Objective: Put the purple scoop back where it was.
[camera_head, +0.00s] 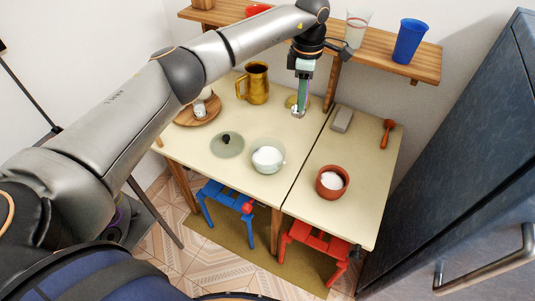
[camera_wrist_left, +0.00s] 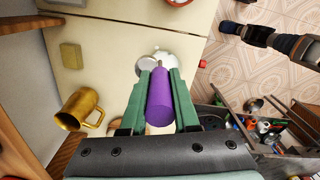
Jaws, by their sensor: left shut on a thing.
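My left gripper (camera_head: 299,108) is shut on the purple scoop (camera_wrist_left: 160,98), whose handle lies between the green fingers in the left wrist view. In the head view the scoop (camera_head: 297,112) is mostly hidden by the fingers, held above the back of the table. A clear bowl of white powder (camera_head: 268,157) stands nearer the front, apart from the gripper. A clear lid with a dark knob (camera_head: 227,144) lies left of the bowl. A brown pot with white contents (camera_head: 332,182) stands to the right.
A gold mug (camera_head: 257,85) stands left of the gripper. A grey block (camera_head: 341,120) and an orange-red spoon (camera_head: 388,132) lie to the right. A shelf (camera_head: 385,60) with a blue cup (camera_head: 409,41) runs behind. The right table section has free room around the pot.

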